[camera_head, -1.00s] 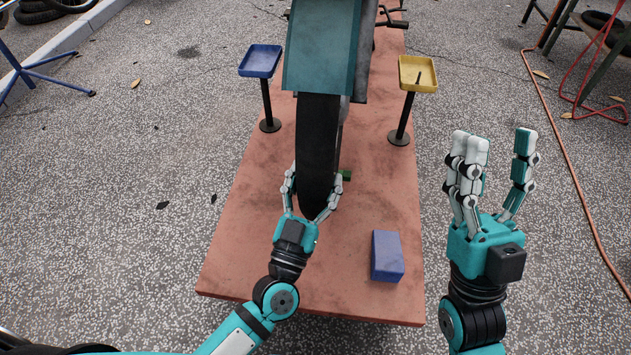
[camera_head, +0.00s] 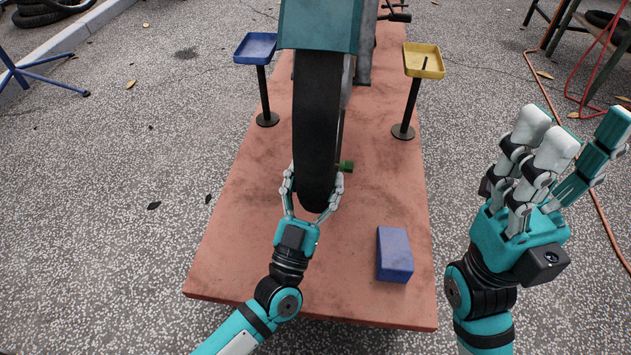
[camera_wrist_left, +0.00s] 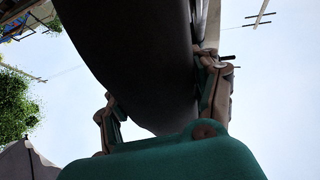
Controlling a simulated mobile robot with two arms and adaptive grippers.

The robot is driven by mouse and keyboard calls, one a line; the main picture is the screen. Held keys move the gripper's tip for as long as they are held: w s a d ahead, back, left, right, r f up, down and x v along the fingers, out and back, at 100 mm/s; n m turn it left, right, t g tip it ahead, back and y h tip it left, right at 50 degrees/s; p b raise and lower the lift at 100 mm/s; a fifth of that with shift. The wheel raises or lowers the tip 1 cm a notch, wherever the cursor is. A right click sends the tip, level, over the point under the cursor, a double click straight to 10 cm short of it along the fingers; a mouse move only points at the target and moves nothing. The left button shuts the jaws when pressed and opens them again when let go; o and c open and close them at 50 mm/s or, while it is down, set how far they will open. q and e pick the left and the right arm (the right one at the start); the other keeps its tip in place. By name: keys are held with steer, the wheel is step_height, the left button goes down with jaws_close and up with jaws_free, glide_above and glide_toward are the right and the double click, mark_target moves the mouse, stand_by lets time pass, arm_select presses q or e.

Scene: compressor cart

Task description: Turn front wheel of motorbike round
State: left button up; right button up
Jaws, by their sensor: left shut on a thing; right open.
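The motorbike's front wheel (camera_head: 317,120) is a dark tyre below a teal fender (camera_head: 320,25), standing over a reddish platform (camera_head: 240,240). My left gripper (camera_head: 314,190) is shut on the lower near part of the tyre, with fingers on both sides. In the left wrist view the tyre (camera_wrist_left: 140,60) fills the upper middle between the fingers of my left gripper (camera_wrist_left: 160,100). My right gripper (camera_head: 575,140) is open and empty, raised to the right of the platform. The lowest part of the wheel is partly hidden by the left fingers.
A blue tray on a post (camera_head: 256,48) stands left of the wheel, a yellow tray on a post (camera_head: 424,61) right of it. A blue block (camera_head: 394,254) lies on the platform's near right. A small green part (camera_head: 346,166) shows beside the wheel. A hose (camera_head: 606,228) lies at right.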

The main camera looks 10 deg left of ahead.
arm_select(q)
steer(key=shift+w+f+t+b, duration=0.1)
steer(key=shift+f+t+b, duration=0.2)
steer(key=shift+f+b, duration=0.4)
steer(key=o, duration=1.7)
steer(key=shift+r, duration=0.1)
steer(key=v, duration=1.2)
